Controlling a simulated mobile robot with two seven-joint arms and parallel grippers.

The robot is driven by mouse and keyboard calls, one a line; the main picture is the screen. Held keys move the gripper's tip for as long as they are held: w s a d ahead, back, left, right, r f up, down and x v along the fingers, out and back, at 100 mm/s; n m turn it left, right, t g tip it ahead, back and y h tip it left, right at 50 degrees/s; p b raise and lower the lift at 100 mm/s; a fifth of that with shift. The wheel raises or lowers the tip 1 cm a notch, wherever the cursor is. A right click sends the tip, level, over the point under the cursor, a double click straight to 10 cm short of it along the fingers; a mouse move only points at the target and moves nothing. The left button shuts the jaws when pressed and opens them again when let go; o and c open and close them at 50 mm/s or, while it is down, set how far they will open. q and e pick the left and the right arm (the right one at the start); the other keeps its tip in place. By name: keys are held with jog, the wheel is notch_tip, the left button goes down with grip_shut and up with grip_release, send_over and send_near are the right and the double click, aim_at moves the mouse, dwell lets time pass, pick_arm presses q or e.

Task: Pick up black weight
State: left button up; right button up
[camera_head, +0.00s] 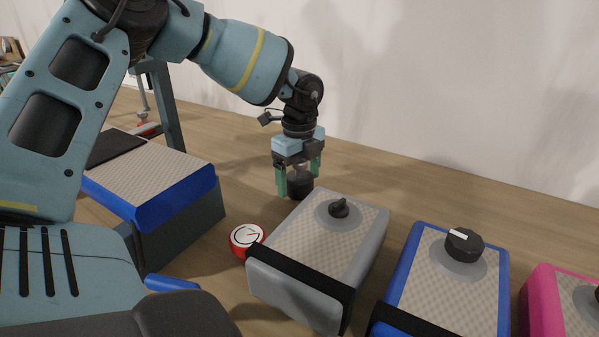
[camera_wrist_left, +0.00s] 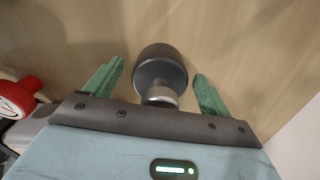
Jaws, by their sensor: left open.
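The black weight (camera_head: 299,184) stands on the wooden table behind the grey box. In the left wrist view the weight (camera_wrist_left: 160,68) shows as a dark cylinder with a narrower silver part (camera_wrist_left: 160,96) nearer the gripper. My left gripper (camera_head: 298,178) points down with its green fingers open on either side of the weight. In the left wrist view the fingers of the gripper (camera_wrist_left: 155,85) stand apart from the weight, with a gap on each side. My right gripper is in neither view.
A grey box (camera_head: 325,240) with a black knob stands just in front of the weight. A red and white dial (camera_head: 246,238) lies to its left. A blue box (camera_head: 160,185) stands at left; blue (camera_head: 450,285) and pink (camera_head: 550,300) boxes stand at right. The wall (camera_head: 450,90) is behind.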

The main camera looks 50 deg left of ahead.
pick_arm(q)
jog(key=shift+c, duration=0.2)
jog(key=c, duration=1.7)
jog(key=shift+w+r, duration=0.1)
grip_shut()
jog(key=shift+r, duration=5)
